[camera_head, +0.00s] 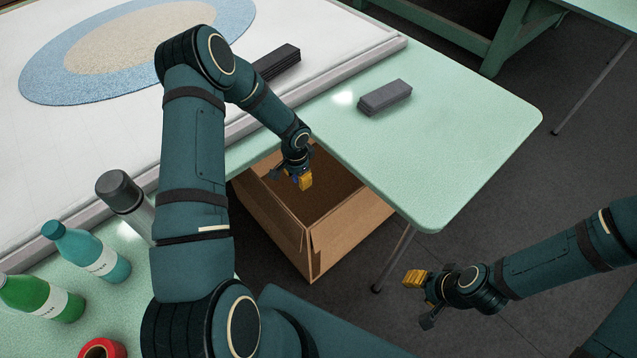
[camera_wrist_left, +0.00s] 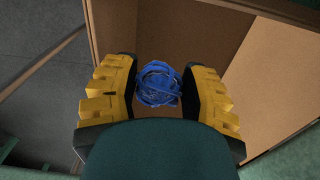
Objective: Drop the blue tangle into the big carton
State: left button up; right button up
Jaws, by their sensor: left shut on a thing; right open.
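The blue tangle (camera_wrist_left: 158,84) is a small bundle of blue strands. It shows between the yellow fingers of my left gripper (camera_wrist_left: 158,95) in the left wrist view. The left gripper is shut on it. In the head view my left gripper (camera_head: 303,180) hangs over the open top of the big carton (camera_head: 340,234), and the tangle is hidden there. The carton is brown, open and stands on the floor by the table's edge; its inner wall (camera_wrist_left: 195,35) fills much of the left wrist view. My right gripper (camera_head: 425,298) is open and empty over the floor at right.
A teal bottle (camera_head: 88,255), a green bottle (camera_head: 40,298), a grey-capped cylinder (camera_head: 122,192) and a red roll (camera_head: 102,349) stand at lower left.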

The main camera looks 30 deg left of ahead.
pick_arm(q)
jog(key=shift+f+b, duration=1.45)
jog(key=shift+f, duration=1.3)
jog(key=o, duration=0.8)
jog(key=shift+r, duration=0.1)
notch_tip(320, 180, up, 12)
jog(key=s+d+f+n+h, duration=0.15)
jog(key=s+d, duration=0.25)
jog(key=d, duration=0.4)
jog(key=s+d+f+n+h, duration=0.1)
jog(key=s+d+f+h, duration=0.25)
jog(key=d, duration=0.55)
jog(key=s+d+n+t+y, duration=0.1)
jog(key=s+d+n, duration=0.2)
jog(key=s, duration=0.6)
jog(key=shift+s+d+f+n+t, duration=0.2)
jog(key=shift+d+f+n+t, duration=0.15)
jog(key=shift+d, duration=0.8)
